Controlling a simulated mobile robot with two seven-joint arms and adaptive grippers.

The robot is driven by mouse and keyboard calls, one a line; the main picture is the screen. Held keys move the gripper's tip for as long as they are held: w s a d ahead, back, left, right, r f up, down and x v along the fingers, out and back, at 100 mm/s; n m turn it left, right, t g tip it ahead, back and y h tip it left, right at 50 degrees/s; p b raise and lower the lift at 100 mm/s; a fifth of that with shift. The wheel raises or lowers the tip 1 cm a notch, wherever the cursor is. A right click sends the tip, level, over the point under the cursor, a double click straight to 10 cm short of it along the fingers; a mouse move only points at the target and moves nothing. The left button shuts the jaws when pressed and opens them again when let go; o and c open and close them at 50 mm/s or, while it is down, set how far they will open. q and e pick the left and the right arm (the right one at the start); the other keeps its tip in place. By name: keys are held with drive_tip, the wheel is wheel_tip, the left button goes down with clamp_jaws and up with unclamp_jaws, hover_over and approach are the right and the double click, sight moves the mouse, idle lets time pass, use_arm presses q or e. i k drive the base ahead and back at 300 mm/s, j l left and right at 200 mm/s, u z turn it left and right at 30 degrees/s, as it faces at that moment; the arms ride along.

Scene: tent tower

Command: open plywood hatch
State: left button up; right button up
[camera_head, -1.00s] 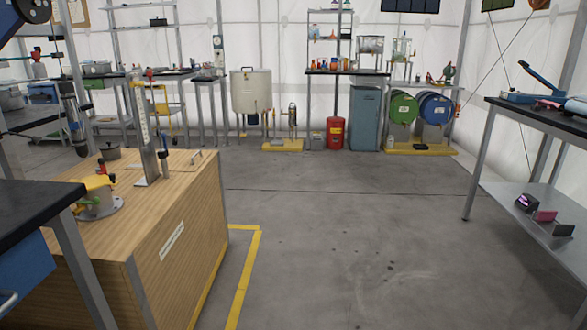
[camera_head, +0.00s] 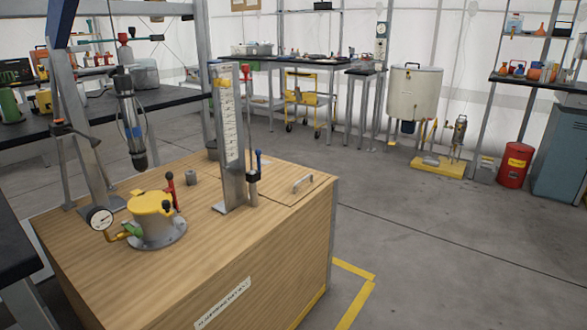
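A large plywood box (camera_head: 255,265) with a wood-grain top stands at the left and centre. The hatch (camera_head: 283,186) appears to be a panel at the right end of its top, marked by a seam and lying flat. A small metal handle (camera_head: 303,184) stands on this panel. An upright metal gauge plate (camera_head: 230,140) with a scale rises beside the panel, with a thin rod carrying a blue-topped part next to it. Neither of my grippers shows in the view.
A yellow-topped flanged fitting (camera_head: 155,218) with a dial gauge (camera_head: 100,217) stands on the box top at left. A hanging cylindrical device (camera_head: 132,125) is behind it. A black bench (camera_head: 15,250) edges in at left. Grey floor (camera_head: 450,270) right of the box is clear.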

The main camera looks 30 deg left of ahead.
sight(284, 185)
drive_tip(key=i+l+u, duration=0.15)
drive_tip(key=i+u, duration=0.25)
drive_tip(key=i+l+u, duration=0.2)
drive_tip(key=u, duration=0.2)
drive_tip(key=i+l+u, duration=0.65)
drive_tip(key=l+u, duration=0.2)
drive_tip(key=i+l+u, duration=0.15)
drive_tip(key=l+u, duration=0.25)
drive_tip(key=i+l+u, duration=0.1)
drive_tip(key=l+u, duration=0.25)
drive_tip(key=l, duration=0.4)
drive_tip(key=l+u, duration=0.35)
drive_tip(key=l, duration=0.45)
